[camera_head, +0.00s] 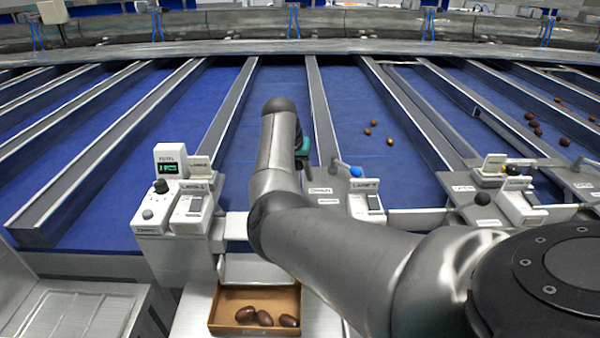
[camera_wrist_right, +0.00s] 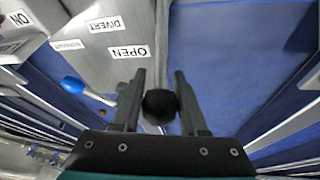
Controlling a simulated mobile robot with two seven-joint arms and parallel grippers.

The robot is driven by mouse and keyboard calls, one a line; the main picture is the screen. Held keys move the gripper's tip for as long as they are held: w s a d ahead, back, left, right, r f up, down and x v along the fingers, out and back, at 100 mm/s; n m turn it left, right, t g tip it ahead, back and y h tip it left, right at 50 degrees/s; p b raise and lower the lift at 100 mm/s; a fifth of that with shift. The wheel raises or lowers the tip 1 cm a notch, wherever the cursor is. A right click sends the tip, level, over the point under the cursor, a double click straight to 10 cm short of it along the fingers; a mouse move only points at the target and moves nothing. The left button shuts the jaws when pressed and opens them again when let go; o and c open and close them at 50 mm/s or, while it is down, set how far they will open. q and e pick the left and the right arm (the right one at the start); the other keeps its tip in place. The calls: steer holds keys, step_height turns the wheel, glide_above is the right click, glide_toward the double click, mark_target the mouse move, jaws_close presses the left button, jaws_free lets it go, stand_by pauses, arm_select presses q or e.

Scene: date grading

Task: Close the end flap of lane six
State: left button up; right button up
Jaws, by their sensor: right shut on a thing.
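My right gripper (camera_head: 303,147) is mostly hidden behind my own arm in the head view; only a bit of green shows. In the right wrist view its two fingers (camera_wrist_right: 160,76) are shut on a round black knob (camera_wrist_right: 160,106). An OPEN label (camera_wrist_right: 129,52) is on the grey housing beside the fingers. In the head view my arm hides the knob and most of the flap area, so I cannot tell how the flap stands. The lane number on the control box (camera_head: 366,200) is too small to read surely. My left gripper is not in view.
A blue-knobbed lever (camera_head: 355,171) stands close to the right gripper; its knob also shows in the wrist view (camera_wrist_right: 75,86). A control box with a green display (camera_head: 168,165) stands left. A tray (camera_head: 213,318) below holds dates. Loose dates (camera_head: 367,132) lie on the blue lanes.

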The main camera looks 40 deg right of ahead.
jaws_close()
stand_by(0.8)
